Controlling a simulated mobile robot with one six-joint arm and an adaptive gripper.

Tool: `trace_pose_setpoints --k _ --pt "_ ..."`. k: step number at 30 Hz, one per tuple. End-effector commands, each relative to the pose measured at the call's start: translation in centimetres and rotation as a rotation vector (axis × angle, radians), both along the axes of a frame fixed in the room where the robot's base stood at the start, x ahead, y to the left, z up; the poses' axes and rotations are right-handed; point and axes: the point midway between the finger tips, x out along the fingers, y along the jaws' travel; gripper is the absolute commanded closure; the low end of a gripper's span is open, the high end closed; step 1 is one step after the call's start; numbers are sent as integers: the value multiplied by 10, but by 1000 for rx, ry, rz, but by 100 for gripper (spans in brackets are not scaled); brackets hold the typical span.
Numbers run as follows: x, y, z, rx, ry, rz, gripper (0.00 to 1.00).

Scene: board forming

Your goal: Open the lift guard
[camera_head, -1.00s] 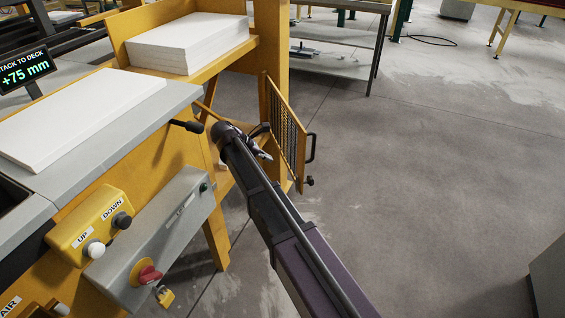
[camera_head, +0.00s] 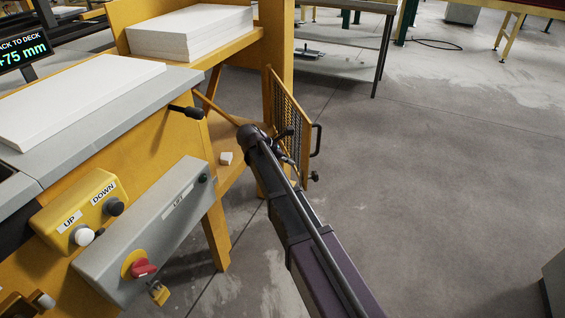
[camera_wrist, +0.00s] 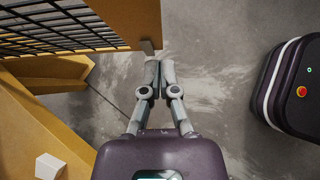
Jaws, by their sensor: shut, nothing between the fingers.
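The lift guard (camera_head: 289,113) is a yellow-framed panel with dark mesh, standing beside the yellow post of the machine. It has a black handle (camera_head: 317,140) on its right side and a dark knob low on its edge. In the wrist view the guard's frame (camera_wrist: 137,18) and mesh fill the upper left. My gripper (camera_wrist: 153,60) is shut and empty, its fingertips close to a small tab at the frame's edge; I cannot tell if they touch. In the head view my arm covers the guard's lower left part, and the fingertips are hard to make out.
A yellow machine with white board stacks (camera_head: 190,32) stands at the left. Its grey control box (camera_head: 145,225) carries a red switch, near UP and DOWN buttons. A small white block (camera_head: 226,158) lies on a yellow ledge. The grey floor right of the guard is clear.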

Motion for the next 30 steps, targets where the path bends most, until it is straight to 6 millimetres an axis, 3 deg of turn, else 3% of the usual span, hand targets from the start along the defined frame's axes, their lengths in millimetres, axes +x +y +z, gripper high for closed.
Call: trace_pose_setpoints --k 1,12,30 --pt "1 -4 -8 0 0 0 100" --pt "15 -38 -4 0 0 0 100" --pt "16 -41 -4 0 -1 5 100"
